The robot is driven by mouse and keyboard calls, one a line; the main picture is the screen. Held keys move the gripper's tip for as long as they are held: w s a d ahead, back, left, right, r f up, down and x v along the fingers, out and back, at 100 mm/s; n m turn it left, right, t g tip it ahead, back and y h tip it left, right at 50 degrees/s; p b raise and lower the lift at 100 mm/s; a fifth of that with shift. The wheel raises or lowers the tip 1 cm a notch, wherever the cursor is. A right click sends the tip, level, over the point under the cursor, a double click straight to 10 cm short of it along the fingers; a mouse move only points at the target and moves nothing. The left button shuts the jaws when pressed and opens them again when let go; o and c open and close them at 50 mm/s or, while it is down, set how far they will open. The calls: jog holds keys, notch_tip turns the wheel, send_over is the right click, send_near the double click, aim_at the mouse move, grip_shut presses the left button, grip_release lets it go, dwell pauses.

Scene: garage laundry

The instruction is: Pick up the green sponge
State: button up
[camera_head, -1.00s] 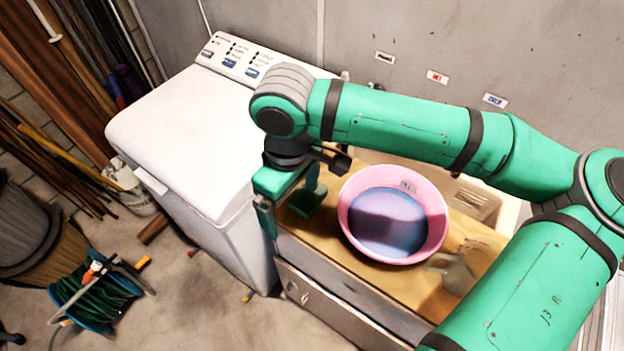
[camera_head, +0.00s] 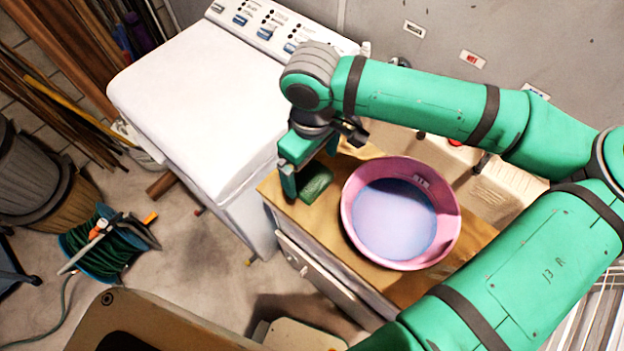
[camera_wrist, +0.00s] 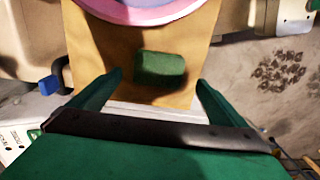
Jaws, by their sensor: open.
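The green sponge (camera_head: 315,184) lies on the wooden top of a small cabinet, to the left of the pink basin, in the head view. In the wrist view the sponge (camera_wrist: 160,69) shows whole, beyond my fingertips and roughly midway between them. My gripper (camera_head: 308,178) is above the left end of the wooden top, close to the sponge. In the wrist view my gripper (camera_wrist: 160,80) is open and empty, its two green fingers spread wider than the sponge. The height between fingertips and sponge is hard to tell.
The pink basin (camera_head: 352,222) with bluish liquid stands just right of the sponge on the wooden top (camera_head: 400,287). A white washing machine (camera_head: 195,95) stands to the left. A sink (camera_head: 505,195) lies behind the basin. A green hose reel (camera_head: 103,245) is on the floor.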

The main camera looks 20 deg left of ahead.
aim_at(312, 179)
jog(key=shift+w+f, duration=0.2)
jog(key=shift+f, duration=2.3)
jog(key=c, duration=1.1)
